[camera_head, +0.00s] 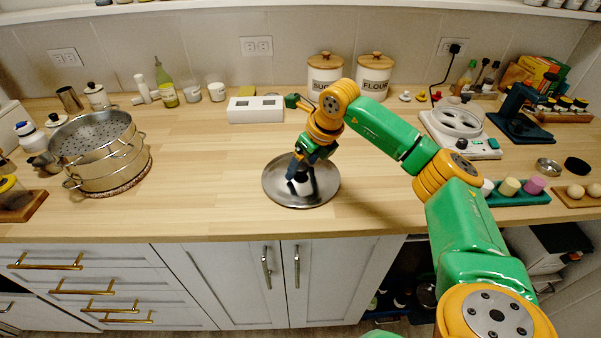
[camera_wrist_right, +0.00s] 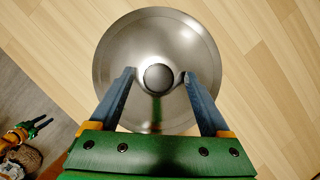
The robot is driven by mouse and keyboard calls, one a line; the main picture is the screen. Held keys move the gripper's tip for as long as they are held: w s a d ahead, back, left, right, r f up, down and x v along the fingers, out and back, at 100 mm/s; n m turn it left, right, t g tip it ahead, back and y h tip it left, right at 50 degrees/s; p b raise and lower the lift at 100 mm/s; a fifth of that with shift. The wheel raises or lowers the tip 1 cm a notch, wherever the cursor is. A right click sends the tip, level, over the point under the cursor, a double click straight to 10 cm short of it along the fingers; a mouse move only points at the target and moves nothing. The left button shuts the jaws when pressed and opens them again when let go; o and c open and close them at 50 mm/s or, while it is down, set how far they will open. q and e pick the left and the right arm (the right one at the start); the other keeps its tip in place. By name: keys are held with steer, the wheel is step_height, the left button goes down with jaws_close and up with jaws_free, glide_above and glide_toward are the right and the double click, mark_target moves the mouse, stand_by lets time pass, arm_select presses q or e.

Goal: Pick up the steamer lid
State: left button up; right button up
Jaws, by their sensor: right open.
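The steamer lid (camera_head: 322,185) is a round, shiny metal disc lying on the wooden counter, near its front edge. In the right wrist view the lid (camera_wrist_right: 195,60) fills the upper middle, with a dark round knob (camera_wrist_right: 158,77) at its centre. My right gripper (camera_head: 300,182) is over the lid. In the right wrist view its two fingers (camera_wrist_right: 158,78) are open, one on each side of the knob, and nothing is held. I cannot tell whether the fingers touch the knob. My left gripper is not in the head view.
The metal steamer pot (camera_head: 100,158) stands open on a trivet at the left. A white box (camera_head: 255,109) and the flour canister (camera_head: 374,78) stand behind the lid. A white appliance (camera_head: 460,130) and a teal egg-cup tray (camera_head: 520,194) are at the right. Counter left of the lid is clear.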

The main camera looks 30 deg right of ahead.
steer(key=shift+s, duration=0.1)
jaws_close()
